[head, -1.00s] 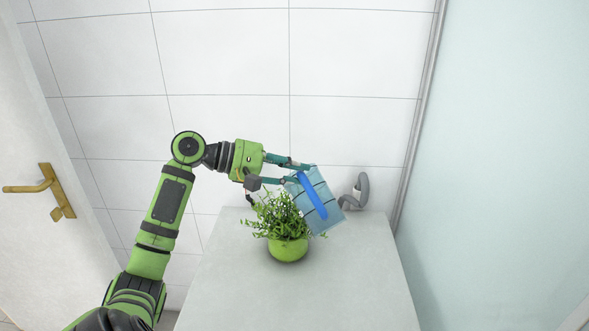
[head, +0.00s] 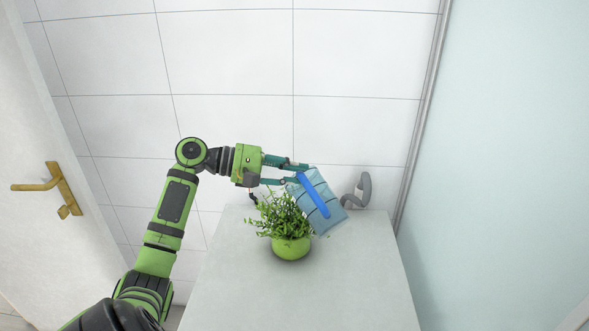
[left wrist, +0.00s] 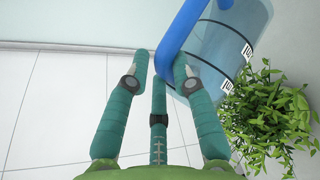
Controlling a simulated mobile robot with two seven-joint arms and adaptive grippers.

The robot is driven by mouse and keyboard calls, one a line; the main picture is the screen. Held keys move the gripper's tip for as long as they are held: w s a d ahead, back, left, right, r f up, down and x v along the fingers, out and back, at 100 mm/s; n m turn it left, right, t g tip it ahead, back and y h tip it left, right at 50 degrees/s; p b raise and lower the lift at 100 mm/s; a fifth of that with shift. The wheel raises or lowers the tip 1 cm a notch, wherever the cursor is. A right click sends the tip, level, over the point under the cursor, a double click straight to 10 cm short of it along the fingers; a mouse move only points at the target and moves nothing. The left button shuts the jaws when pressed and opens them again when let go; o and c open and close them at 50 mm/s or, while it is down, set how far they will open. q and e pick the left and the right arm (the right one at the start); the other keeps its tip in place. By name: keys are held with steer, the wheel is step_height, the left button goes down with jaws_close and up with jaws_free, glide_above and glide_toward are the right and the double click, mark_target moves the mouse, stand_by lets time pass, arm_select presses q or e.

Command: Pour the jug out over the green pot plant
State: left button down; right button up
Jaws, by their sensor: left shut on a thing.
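The jug (head: 327,207) is clear blue with dark lines and a bright blue handle. It is held tilted just right of and over the edge of the green pot plant (head: 290,247), which stands upright on the grey-white top. My left gripper (head: 303,172) is shut on the jug's handle, above and behind the plant. In the left wrist view, the fingers (left wrist: 163,75) are around the blue handle, with the jug (left wrist: 230,45) at the upper right and the plant's leaves (left wrist: 270,120) close below it. I cannot make out any liquid. My right gripper is not in view.
A grey curved object (head: 358,190) stands on the top behind the jug, near the tiled wall. The front of the white top (head: 300,300) is clear. A door with a brass handle (head: 50,187) is at the left, and a pale glass-like panel (head: 510,150) is at the right.

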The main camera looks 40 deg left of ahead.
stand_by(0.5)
arm_select(q)
steer(key=shift+w+a+f+n+h+p, duration=0.15)
steer(key=shift+a+f+n+h+p, duration=0.15)
steer(key=shift+a+n+p, duration=0.4)
stand_by(0.4)
steer(key=shift+a+r+t, duration=0.1)
steer(key=shift+a+t, duration=0.15)
steer(key=shift+t, duration=0.05)
stand_by(1.0)
steer(key=shift+w+a+r+n+h+p, duration=0.15)
steer(key=shift+a+n+h+p, duration=0.1)
steer(key=shift+a, duration=0.35)
steer(key=shift+w+a+r+n+h+p, duration=0.15)
steer(key=shift+a+n+p, duration=0.1)
steer(key=shift+a, duration=0.3)
steer(key=shift+a+f, duration=0.15)
steer(key=shift+f, duration=0.05)
stand_by(1.4)
steer(key=shift+w+a+f+n+t+h+b, duration=0.1)
steer(key=shift+a+f+n+t+h+b, duration=0.3)
steer(key=shift+a+f+n+h, duration=0.25)
